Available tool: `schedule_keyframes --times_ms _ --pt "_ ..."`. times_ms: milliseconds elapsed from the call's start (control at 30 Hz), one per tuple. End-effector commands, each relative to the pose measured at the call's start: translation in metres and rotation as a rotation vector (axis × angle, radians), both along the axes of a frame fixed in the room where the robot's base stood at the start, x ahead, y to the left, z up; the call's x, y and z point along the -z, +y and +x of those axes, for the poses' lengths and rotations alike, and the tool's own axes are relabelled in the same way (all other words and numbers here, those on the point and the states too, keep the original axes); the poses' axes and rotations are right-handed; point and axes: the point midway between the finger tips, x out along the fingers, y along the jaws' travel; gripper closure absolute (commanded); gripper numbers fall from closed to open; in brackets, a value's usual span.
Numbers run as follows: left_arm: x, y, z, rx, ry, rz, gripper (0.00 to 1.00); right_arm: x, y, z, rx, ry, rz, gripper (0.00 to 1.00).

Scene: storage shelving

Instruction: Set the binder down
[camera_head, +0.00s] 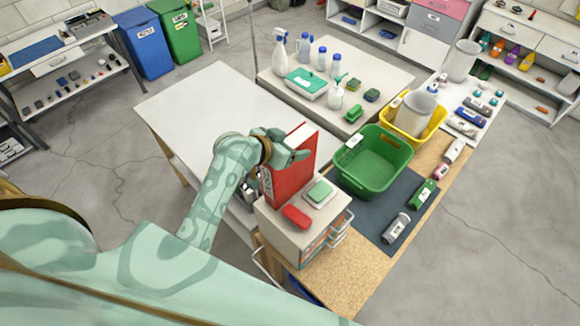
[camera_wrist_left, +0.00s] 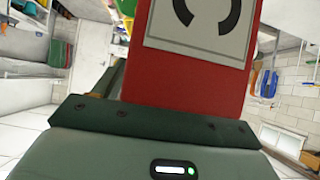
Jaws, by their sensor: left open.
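The red binder (camera_head: 292,176) stands upright, tilted slightly in the picture, at the back left edge of the cream drawer unit (camera_head: 272,228). I cannot tell exactly what its lower edge rests on. My left gripper (camera_head: 286,152) is open at the binder's upper part, with a finger reaching across its top side. In the left wrist view the binder (camera_wrist_left: 185,85) fills the middle close in front of the gripper, with a pale label and dark ring mark. The far finger is mostly hidden by the binder. My right gripper is out of view.
A red item (camera_head: 297,216) and a green-and-white box (camera_head: 319,192) lie on the drawer unit. A green basket (camera_head: 372,160) stands right of the binder, with a yellow bin (camera_head: 413,128) behind. The white table (camera_head: 205,100) is bare at left.

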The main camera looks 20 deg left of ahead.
Motion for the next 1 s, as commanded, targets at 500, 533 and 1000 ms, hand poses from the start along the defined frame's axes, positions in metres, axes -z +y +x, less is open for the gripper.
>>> schedule_keyframes --times_ms 500,533,1000 --pt "0.002 0.000 0.001 -0.001 0.001 0.001 1.00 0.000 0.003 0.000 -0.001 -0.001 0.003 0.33" --pt "0.000 0.000 0.002 -0.001 -0.002 0.000 1.00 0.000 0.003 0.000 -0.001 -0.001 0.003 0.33" --pt "-0.012 0.000 0.003 0.001 -0.004 0.000 1.00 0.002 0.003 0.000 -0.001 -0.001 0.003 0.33"
